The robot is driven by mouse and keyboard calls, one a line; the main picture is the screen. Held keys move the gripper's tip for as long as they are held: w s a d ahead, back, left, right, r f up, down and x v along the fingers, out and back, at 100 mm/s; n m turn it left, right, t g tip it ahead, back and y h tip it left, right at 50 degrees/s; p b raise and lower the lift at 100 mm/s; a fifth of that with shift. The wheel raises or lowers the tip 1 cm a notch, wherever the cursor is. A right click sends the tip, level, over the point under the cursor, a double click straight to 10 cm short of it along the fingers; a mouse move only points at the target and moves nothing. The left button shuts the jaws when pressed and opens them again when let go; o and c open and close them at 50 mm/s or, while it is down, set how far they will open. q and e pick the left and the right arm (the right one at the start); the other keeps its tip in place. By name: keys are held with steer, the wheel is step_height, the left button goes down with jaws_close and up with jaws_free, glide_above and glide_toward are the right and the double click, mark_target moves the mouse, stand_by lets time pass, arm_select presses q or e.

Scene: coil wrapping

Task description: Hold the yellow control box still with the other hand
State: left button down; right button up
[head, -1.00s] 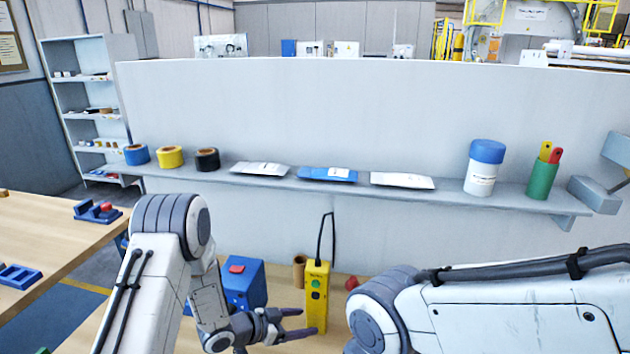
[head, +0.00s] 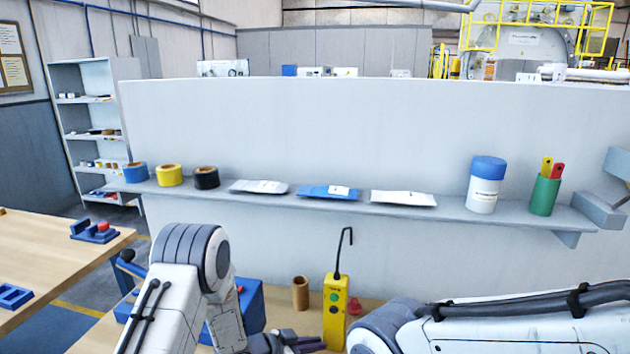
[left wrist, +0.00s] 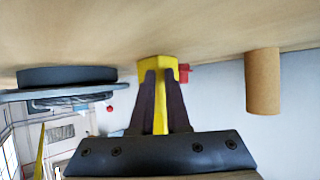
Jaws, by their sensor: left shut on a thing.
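The yellow control box (head: 335,312) stands upright at the bottom centre of the head view, with a green and a dark button on its face and a black cable hooking up from its top. My left gripper (head: 312,342) reaches it from the left, low on its side. In the left wrist view, the two dark fingers (left wrist: 161,85) lie along both sides of the yellow box (left wrist: 158,63), shut on it.
A brown tube (head: 300,294) stands just left of the box, and a blue block (head: 250,305) lies further left behind my left arm. A small red piece (head: 354,306) is close on the right. A grey wall with a shelf (head: 455,213) stands behind.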

arm_select(q)
jaws_free()
